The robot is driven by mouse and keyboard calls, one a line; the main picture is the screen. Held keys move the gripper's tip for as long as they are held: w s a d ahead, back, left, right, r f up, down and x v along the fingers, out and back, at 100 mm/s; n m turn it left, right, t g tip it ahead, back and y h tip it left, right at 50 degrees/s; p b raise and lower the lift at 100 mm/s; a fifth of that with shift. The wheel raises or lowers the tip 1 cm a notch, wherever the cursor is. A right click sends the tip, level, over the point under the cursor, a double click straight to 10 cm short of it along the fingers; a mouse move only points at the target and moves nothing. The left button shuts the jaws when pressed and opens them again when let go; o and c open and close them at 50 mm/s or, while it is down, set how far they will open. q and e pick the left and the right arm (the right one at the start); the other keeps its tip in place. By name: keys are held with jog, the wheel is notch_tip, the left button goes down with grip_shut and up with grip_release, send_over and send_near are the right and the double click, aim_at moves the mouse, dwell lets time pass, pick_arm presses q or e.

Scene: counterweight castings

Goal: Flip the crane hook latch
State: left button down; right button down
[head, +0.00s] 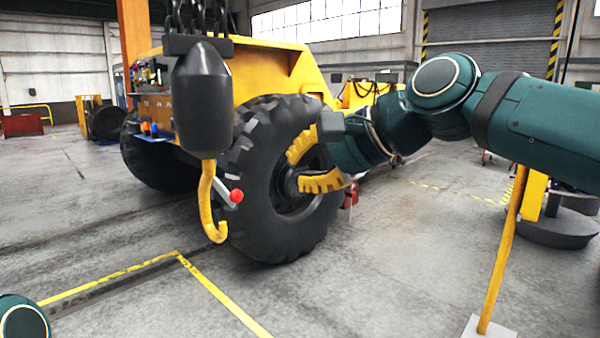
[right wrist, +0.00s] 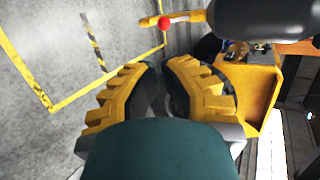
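The yellow crane hook (head: 207,200) hangs below a black hook block (head: 203,97) on chains. Its latch is a short grey lever (head: 222,187) ending in a red knob (head: 236,196), pointing right and slightly down from the hook. My right gripper (head: 294,171) is open and empty, to the right of the knob and apart from it. In the right wrist view the gripper's yellow fingers (right wrist: 158,67) have a gap between them, with the red knob (right wrist: 164,23) and hook (right wrist: 190,16) beyond the tips. My left gripper is not in view.
A yellow vehicle (head: 270,68) with a big black tyre (head: 262,160) stands behind the hook. A yellow post (head: 500,255) on a pale base is at right. Yellow floor lines (head: 215,290) cross the clear concrete in front.

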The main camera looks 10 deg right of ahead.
jog(key=x, duration=1.1)
jog(key=shift+w+f+b, duration=0.2)
jog(key=shift+b, duration=0.25)
jog(key=shift+a, duration=0.1)
notch_tip(320, 180, down, 7)
jog(key=w+a+t+b, duration=0.1)
jog(key=w+b, duration=0.1)
jog(key=b, duration=0.3)
jog(key=shift+a+y, duration=0.35)
jog(key=shift+y, duration=0.05)
jog(key=shift+w, duration=0.25)
dwell(0.4)
jog(key=shift+r, duration=0.15)
